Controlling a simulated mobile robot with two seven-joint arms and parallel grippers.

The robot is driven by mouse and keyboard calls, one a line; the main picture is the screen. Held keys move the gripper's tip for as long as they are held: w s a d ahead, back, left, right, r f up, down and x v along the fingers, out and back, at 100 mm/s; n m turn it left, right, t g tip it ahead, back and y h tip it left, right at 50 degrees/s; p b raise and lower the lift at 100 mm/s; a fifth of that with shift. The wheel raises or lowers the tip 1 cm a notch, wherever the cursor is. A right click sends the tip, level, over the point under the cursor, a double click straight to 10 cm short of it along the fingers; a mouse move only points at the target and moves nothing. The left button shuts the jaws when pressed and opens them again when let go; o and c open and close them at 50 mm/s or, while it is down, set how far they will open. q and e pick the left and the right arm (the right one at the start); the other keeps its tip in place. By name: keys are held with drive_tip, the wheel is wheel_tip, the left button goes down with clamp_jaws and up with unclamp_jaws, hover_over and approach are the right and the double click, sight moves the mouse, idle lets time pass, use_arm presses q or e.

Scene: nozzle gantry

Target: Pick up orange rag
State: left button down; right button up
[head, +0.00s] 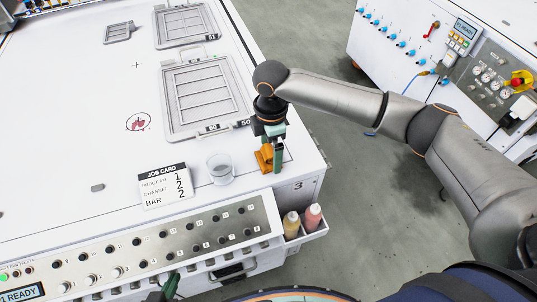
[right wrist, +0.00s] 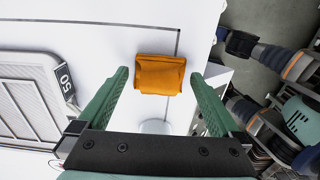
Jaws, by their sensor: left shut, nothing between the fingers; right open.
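The orange rag (head: 262,159) lies folded on the white table top near its right edge, partly covered by my right gripper (head: 273,160). In the right wrist view the rag (right wrist: 160,74) is a small folded block between the two green fingers, near their tips. The right gripper is open, with a gap on each side of the rag, and it points down at it. I cannot tell whether the fingertips touch the table. My left gripper (head: 170,286) is shut and empty at the bottom of the head view, by the front panel, far from the rag.
A clear glass (head: 220,168) and a job card (head: 164,186) stand left of the rag. A framed grey plate (head: 205,95) lies behind it. Two bottles, cream (head: 291,225) and pink (head: 312,217), stand in a side holder below the corner. The table's left middle is mostly clear.

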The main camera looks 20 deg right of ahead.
drive_tip(key=shift+f, duration=0.45)
drive_tip(key=shift+c, duration=0.2)
drive_tip(key=shift+r, duration=0.1)
drive_tip(key=c, duration=1.1)
drive_tip(key=shift+r, duration=0.65)
drive_tip(key=w+a+r, duration=0.1)
drive_tip(key=a+r, duration=0.3)
drive_tip(key=w+a+r+b, duration=0.1)
drive_tip(key=a+r, duration=0.2)
drive_tip(key=a, duration=0.2)
drive_tip(key=w+a+r, duration=0.2)
drive_tip(key=a+r, duration=0.2)
drive_tip(key=shift+a+r, duration=0.2)
drive_tip(key=shift+r, duration=0.15)
